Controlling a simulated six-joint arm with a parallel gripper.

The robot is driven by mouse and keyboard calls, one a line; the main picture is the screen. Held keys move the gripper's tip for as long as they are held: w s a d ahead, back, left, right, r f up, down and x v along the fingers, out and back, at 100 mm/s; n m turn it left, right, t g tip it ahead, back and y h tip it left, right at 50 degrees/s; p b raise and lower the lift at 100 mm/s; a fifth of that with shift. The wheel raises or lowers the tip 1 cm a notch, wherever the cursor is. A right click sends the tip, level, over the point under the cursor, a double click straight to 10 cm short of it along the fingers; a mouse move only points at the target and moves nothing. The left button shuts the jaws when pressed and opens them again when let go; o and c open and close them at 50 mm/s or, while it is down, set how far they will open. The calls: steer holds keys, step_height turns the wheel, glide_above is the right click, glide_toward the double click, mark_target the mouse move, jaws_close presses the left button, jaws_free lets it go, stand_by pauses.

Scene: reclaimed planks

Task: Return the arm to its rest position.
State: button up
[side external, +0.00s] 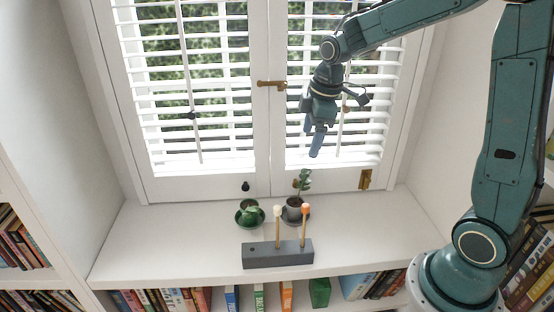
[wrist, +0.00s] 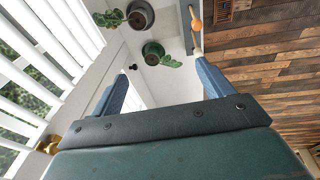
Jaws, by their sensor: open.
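My gripper (side external: 314,143) hangs in the air above the white sill, in front of the right window shutter, with its fingers pointing down. In the wrist view its two blue fingers (wrist: 160,85) stand wide apart, with nothing between them but the white sill below. My arm reaches in from the right, bent at the elbow and high over the sill. The gripper touches nothing.
Below, a grey block (side external: 277,254) holds a white-tipped stick (side external: 277,228) and an orange-tipped stick (side external: 304,226). Behind it are a green potted plant (side external: 249,212) and a grey potted plant (side external: 295,207). Shuttered windows (side external: 215,165) stand behind; bookshelves (side external: 22,240) flank the sill.

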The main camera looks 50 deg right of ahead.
steer(key=s+a+r+m+t, duration=0.1)
steer(key=s+a+r+m, duration=0.1)
steer(key=s, duration=0.4)
steer(key=s+a+r+m+t, duration=0.1)
steer(key=s+a+r+m, duration=0.1)
steer(key=s, duration=0.5)
steer(key=s+a+r+m+t, duration=0.1)
steer(key=s+a+r+m, duration=0.2)
steer(key=s, duration=0.4)
steer(key=shift+r+m, duration=0.2)
steer(key=shift+m, duration=0.4)
steer(key=shift+s+a+f+m, duration=0.15)
steer(key=shift+s+m, duration=0.15)
steer(key=shift+s, duration=0.25)
steer(key=shift+w, duration=0.1)
